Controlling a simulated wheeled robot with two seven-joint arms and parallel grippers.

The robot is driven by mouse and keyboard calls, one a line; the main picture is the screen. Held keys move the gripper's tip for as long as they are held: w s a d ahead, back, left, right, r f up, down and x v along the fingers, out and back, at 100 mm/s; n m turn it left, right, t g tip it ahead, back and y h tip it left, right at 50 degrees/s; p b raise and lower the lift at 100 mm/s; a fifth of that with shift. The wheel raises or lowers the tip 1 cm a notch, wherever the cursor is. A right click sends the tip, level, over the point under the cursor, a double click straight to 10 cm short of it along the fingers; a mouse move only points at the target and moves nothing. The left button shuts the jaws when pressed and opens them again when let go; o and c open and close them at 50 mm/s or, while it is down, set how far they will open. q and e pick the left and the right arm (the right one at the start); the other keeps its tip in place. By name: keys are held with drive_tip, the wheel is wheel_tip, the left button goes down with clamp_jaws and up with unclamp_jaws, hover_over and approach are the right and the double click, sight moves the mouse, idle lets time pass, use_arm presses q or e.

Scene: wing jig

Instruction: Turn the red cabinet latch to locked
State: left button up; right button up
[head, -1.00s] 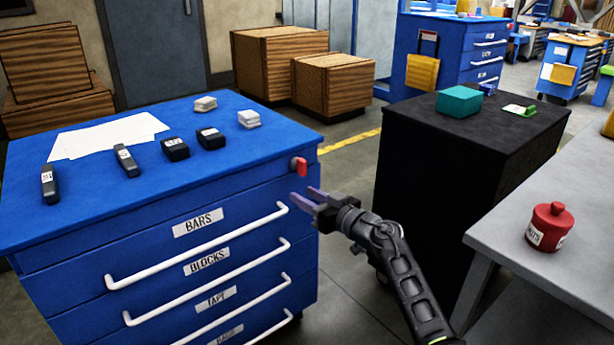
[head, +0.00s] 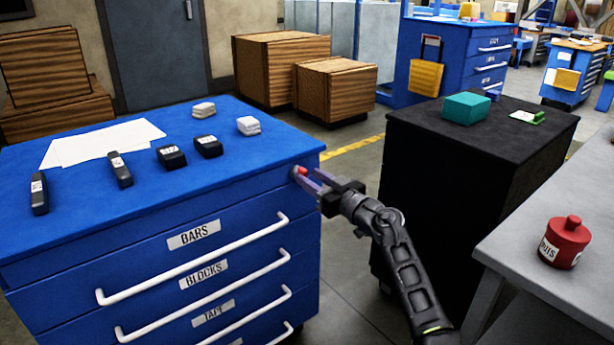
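The blue drawer cabinet (head: 60,262) stands at the left, with white handles and labels such as BARS and BLOCKS. Its small red latch (head: 302,170) is at the top right corner of the front face, partly hidden by my gripper. The latch's angle is hard to read.
Several black blocks and bars, white pads (head: 248,126) and paper sheets (head: 100,145) lie on the cabinet top. A black cabinet (head: 425,180) with a teal box (head: 466,108) stands right of my arm. A grey table (head: 520,240) with a red pot (head: 564,245) is at the right.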

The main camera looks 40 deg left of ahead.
use_arm(q)
drive_tip(key=shift+x, duration=1.2)
clamp_jaws()
